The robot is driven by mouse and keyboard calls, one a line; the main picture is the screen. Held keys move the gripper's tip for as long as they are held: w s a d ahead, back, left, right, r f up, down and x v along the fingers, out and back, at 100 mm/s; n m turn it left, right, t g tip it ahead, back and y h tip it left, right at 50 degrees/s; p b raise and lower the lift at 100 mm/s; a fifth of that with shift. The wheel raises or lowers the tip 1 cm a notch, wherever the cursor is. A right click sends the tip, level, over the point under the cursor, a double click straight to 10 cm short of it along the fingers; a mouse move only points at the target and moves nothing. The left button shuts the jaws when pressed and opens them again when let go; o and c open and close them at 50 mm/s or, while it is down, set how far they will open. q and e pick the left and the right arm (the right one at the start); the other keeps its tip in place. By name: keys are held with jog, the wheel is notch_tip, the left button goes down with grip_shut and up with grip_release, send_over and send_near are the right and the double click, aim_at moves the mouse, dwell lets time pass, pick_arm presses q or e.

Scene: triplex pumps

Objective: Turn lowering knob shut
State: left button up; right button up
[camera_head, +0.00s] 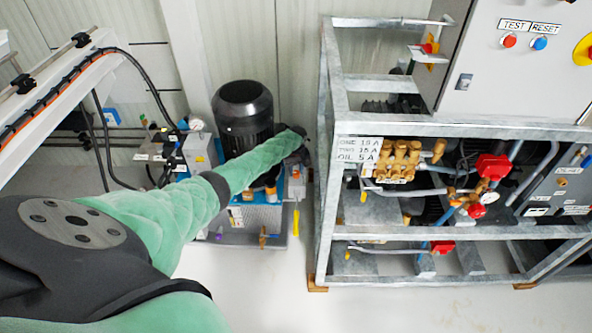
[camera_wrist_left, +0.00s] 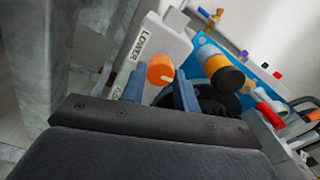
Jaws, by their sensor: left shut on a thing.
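The knob is hidden there by the arm and hand. My right gripper is not in view.
A grey metal frame (camera_head: 330,200) with brass pump parts and red valve handles (camera_head: 492,166) stands close right of the hand. A yellow-handled item (camera_head: 296,218) hangs below the unit. Orange, black and red fittings crowd the knob's right in the wrist view. The pale floor (camera_head: 270,285) in front is clear.

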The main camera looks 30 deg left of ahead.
pick_arm(q)
jog(key=m, duration=0.3)
jog(key=shift+d, duration=0.15)
jog(key=m, duration=0.2)
jog(key=shift+m, duration=0.4)
jog(key=m, duration=0.2)
jog(key=shift+f+m, duration=0.1)
jog(key=shift+m, duration=1.1)
jog(key=m+b, duration=0.1)
jog(key=m, duration=0.7)
jog(key=shift+m+b, duration=0.3)
jog(key=shift+m, duration=0.3)
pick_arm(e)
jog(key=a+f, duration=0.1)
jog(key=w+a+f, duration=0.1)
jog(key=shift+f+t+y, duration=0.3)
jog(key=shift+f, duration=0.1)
